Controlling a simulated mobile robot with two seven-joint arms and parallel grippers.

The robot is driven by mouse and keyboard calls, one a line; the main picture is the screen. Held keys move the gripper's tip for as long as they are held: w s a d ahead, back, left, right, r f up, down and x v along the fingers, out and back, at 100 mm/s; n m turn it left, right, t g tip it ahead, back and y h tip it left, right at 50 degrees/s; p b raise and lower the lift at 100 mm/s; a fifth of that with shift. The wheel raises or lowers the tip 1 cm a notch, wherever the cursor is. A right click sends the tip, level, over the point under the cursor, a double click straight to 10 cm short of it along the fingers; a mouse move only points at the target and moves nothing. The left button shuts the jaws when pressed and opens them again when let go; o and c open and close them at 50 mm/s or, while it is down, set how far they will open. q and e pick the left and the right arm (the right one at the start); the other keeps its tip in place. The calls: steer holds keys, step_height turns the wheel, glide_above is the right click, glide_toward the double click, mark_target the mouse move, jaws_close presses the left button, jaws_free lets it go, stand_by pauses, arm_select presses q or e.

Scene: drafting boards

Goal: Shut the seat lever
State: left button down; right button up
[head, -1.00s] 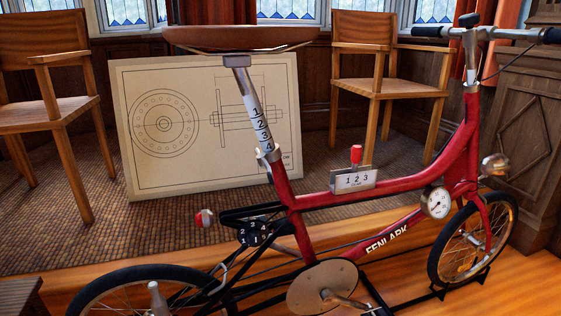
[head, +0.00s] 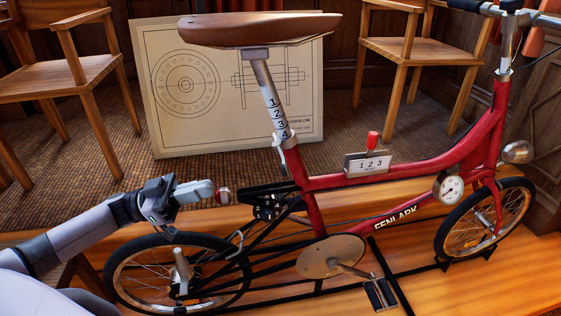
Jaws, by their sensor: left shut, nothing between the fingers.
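The seat lever (head: 281,158) is a small silver piece at the seat clamp, at the foot of the numbered seat post (head: 268,92) on the red bicycle. It hangs down and slightly out on the left side of the clamp. I cannot tell exactly how far it stands off the frame. The brown saddle (head: 255,29) is above it. My right gripper is out of view.
A black rear rack (head: 262,195) lies between my left gripper and the red frame (head: 400,163). A red-knobbed shifter box (head: 368,162) sits on the frame. A drawing board (head: 200,130) and wooden chairs (head: 60,85) stand behind.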

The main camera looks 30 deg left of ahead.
mark_target(283, 168)
arm_select(q)
steer(key=shift+r, duration=0.15)
steer(key=p+x, duration=0.1)
steer(key=x, duration=1.3)
